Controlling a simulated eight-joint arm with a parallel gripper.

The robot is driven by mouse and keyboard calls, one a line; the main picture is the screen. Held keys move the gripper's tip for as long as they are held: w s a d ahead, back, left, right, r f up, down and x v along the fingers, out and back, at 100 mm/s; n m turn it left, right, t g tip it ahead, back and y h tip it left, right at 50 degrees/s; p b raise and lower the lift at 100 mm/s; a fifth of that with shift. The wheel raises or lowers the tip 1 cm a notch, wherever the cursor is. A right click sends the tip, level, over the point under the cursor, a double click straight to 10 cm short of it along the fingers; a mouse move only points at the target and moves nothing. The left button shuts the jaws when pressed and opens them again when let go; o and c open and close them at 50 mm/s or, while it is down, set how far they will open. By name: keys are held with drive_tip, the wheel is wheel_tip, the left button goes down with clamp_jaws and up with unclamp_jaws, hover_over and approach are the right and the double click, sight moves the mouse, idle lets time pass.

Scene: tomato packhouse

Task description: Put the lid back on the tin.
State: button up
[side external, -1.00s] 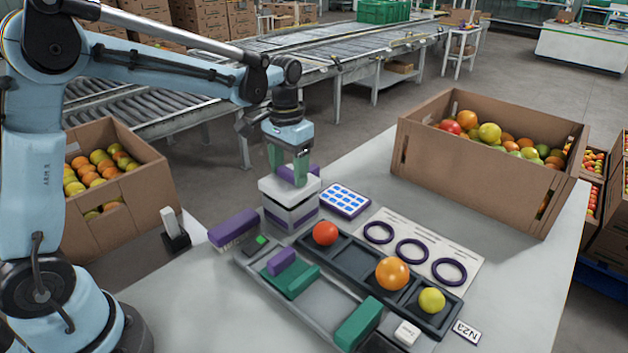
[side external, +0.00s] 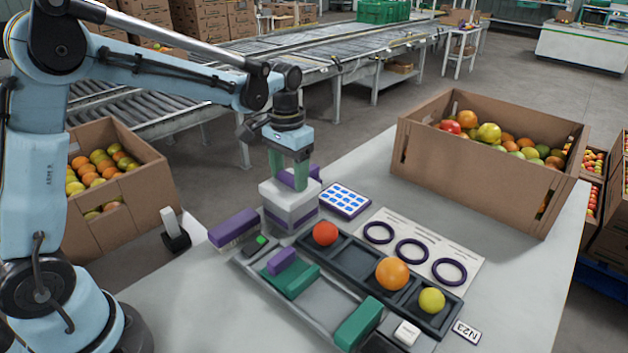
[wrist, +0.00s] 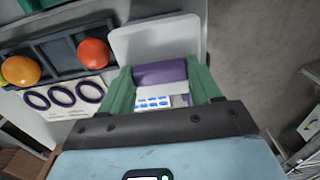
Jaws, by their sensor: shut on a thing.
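The tin (side external: 290,221) is a small pale box with a purple band, upright near the table's back left edge. Its lid (side external: 272,193) is pale with a raised purple handle and lies over the tin's top, roughly level; I cannot tell whether it is fully seated. My gripper (side external: 290,177) points down and is shut on the lid's purple handle. In the wrist view the pale lid (wrist: 150,42) and its purple handle (wrist: 160,73) show between the green fingers of my gripper (wrist: 163,84). The tin's inside is hidden.
A purple block (side external: 233,228) lies left of the tin, and a blue-and-white card (side external: 345,200) lies right. In front is a dark tray (side external: 353,262) holding a tomato (side external: 325,234) and other fruit. A fruit carton (side external: 480,185) stands at the back right.

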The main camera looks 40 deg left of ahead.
drive_tip(key=o, duration=1.2)
drive_tip(key=shift+f, duration=0.1)
drive_tip(key=shift+c, duration=1.4)
drive_tip(key=shift+r, duration=3.05)
drive_tip(key=shift+s, duration=0.1)
